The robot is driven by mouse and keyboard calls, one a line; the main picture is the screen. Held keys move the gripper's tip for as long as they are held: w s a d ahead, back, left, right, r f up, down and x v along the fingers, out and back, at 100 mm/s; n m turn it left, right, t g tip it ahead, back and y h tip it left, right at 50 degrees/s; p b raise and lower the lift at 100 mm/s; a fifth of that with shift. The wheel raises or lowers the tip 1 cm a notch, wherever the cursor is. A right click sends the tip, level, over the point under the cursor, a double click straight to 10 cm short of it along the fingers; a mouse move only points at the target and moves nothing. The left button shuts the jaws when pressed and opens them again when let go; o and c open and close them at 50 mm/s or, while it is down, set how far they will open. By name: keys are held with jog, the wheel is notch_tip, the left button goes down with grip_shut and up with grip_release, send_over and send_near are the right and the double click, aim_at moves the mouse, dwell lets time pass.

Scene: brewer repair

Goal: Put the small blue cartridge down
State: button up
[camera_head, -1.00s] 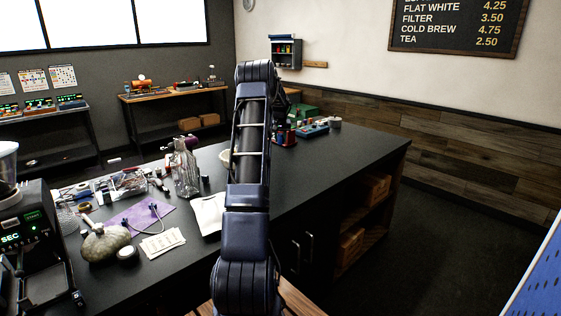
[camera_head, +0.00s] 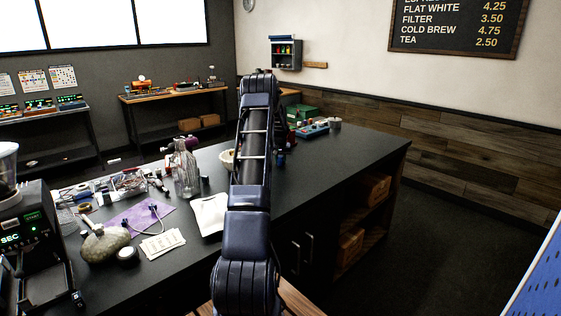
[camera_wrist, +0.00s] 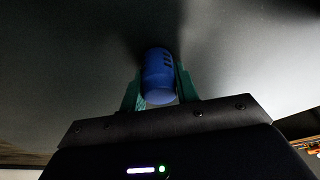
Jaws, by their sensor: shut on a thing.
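The small blue cartridge (camera_wrist: 159,84) is between the two green fingers of my gripper (camera_wrist: 160,76) in the wrist view. The fingers touch it on both sides, and it has dark slots on one side. A plain dark surface (camera_wrist: 70,60) fills the view behind it, with a darker shadow around the cartridge. I cannot tell whether the cartridge touches that surface.
The dark counter (camera_head: 350,150) has clear room to the right of my arm. A blue tray with small parts (camera_head: 312,130), a green box (camera_head: 302,113) and a grey cup (camera_head: 335,124) stand at its far end.

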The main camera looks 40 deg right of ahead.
jog(key=shift+f, duration=0.15)
jog(key=o, duration=1)
jog(key=shift+c, duration=0.2)
